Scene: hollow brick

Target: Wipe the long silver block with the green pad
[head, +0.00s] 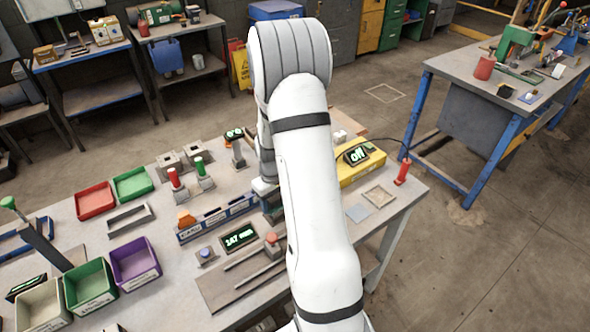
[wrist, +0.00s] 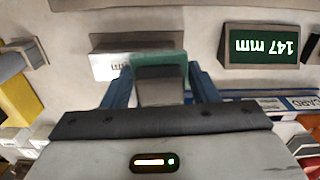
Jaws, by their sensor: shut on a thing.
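My gripper (wrist: 160,88) is shut on the green pad (wrist: 158,60), which sits between its two blue fingers in the wrist view. A long silver block (wrist: 108,66) with a bright front face lies just beyond the fingertips, and the pad overlaps part of it in the picture. I cannot tell whether pad and block touch. In the head view my white arm covers most of this spot; the block cannot be made out there.
A display reading 147 mm (head: 239,237) shows beside the gripper, also in the wrist view (wrist: 262,46). A blue labelled rack (head: 216,218) and a yellow device (head: 362,163) stand close. Red (head: 95,201), green and purple bins (head: 135,263) fill the left.

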